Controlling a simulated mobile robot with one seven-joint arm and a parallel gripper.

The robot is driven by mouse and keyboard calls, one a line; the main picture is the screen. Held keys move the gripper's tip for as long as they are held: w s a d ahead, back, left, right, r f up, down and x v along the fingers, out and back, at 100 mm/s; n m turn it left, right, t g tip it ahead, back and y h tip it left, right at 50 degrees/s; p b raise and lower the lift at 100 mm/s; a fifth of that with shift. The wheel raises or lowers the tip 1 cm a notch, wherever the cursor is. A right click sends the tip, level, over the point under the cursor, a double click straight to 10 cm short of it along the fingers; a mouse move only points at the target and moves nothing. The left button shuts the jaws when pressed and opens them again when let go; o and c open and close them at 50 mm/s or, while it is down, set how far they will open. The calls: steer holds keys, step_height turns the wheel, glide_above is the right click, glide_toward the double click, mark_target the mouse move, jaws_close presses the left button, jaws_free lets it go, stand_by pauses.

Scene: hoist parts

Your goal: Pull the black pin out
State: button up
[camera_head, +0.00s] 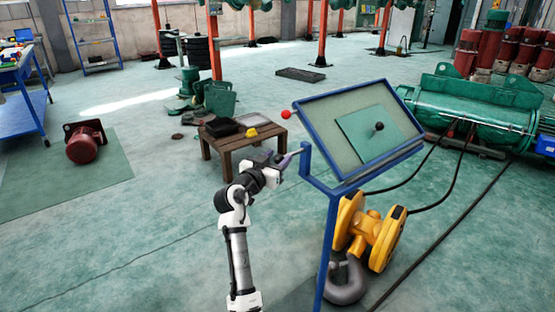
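A black ball-headed pin (378,126) sticks up from a green square plate (360,142) on a tilted, blue-framed board. Its shaft below the head is mostly hidden. My gripper (291,158) is at the left side of the blue frame (318,172), left of and lower in the picture than the black pin, clearly apart from it. The fingers are small and seen nearly edge-on, so I cannot tell whether they are open or shut. A red ball (286,114) shows at the board's upper left edge, above my gripper in the picture.
A yellow hoist with a grey hook (345,282) stands under the board. Black cables run across the floor to a green machine (470,112) at right. A low wooden table (228,145) with black trays and a yellow item stands behind my gripper. The left foreground floor is clear.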

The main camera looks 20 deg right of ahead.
steer(key=shift+s, duration=0.1)
steer(key=b+v, duration=0.2)
steer(key=v, duration=1.1)
steer(key=shift+s+a+b, duration=0.2)
steer(key=shift+a+b, duration=0.1)
steer(key=shift+b, duration=0.05)
